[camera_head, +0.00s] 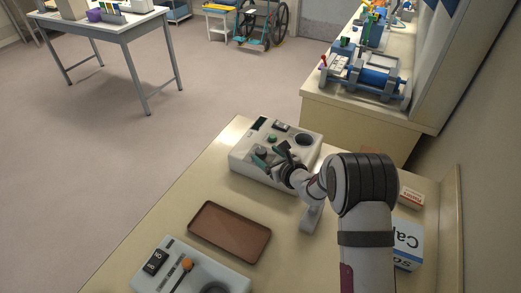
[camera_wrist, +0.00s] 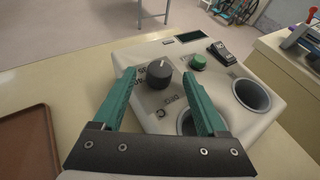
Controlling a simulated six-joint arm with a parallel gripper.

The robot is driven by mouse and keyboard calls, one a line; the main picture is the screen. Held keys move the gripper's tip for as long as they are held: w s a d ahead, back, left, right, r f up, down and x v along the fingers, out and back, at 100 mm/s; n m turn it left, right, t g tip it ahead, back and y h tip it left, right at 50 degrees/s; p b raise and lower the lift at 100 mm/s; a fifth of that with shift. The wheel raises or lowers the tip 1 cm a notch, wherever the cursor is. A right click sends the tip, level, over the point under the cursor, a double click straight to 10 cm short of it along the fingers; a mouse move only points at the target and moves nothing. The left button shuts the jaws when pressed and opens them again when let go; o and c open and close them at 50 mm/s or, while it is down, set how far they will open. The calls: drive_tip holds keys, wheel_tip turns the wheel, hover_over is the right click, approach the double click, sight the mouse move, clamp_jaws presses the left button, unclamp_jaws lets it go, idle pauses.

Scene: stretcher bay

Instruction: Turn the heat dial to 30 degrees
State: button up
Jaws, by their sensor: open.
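The heat dial is a dark round knob (camera_wrist: 159,73) with a pale pointer line, on top of a white control unit (camera_wrist: 262,117). In the head view the unit (camera_head: 240,160) stands at the far end of the table. My gripper (camera_wrist: 158,88) is open, its two green fingers reaching toward the dial from either side, with the dial between and a little beyond them in the wrist view. It is not clear whether they touch it. In the head view my gripper (camera_head: 265,160) is over the unit. Markings beside the dial are partly hidden by the fingers.
The unit also has a green button (camera_wrist: 199,62), a black switch (camera_wrist: 222,52), a small display (camera_wrist: 188,37) and round wells (camera_wrist: 251,94). A brown tray (camera_head: 230,232) and another device (camera_head: 190,272) are nearer. Boxes (camera_head: 408,240) stand right of my arm.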

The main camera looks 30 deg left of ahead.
sight(261, 150)
drive_tip(key=x, duration=0.4)
drive_tip(key=shift+w+a+f, duration=0.15)
drive_tip(key=shift+a, duration=0.2)
clamp_jaws()
